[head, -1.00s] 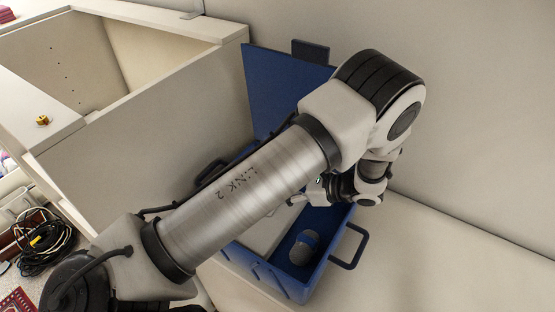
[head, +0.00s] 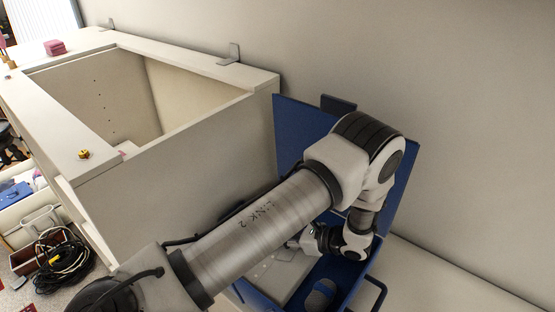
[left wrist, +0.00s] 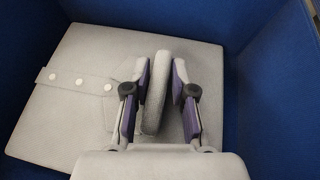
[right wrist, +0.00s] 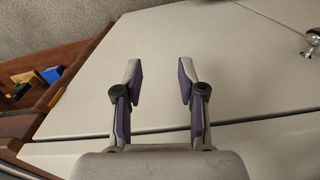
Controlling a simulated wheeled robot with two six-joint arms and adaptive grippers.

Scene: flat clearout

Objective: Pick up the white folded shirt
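The white folded shirt (left wrist: 75,110), pale grey-white with a row of buttons, lies flat in the blue case. In the head view only part of it (head: 262,272) shows beneath my left arm. In the left wrist view my left gripper (left wrist: 161,65) is over the shirt, its fingers partly closed on either side of a raised collar ridge. Narrow gaps seem to show beside the ridge, so I see no firm grip. My right gripper (right wrist: 160,75) is open and empty, above a pale panel in the right wrist view; it is out of the head view.
The blue case (head: 295,120) has its lid raised against the wall. A grey-blue rounded item (head: 321,294) lies in it. A tall open-topped white cabinet (head: 190,140) stands to its left. Black coiled cable (head: 62,262) lies on the floor at left.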

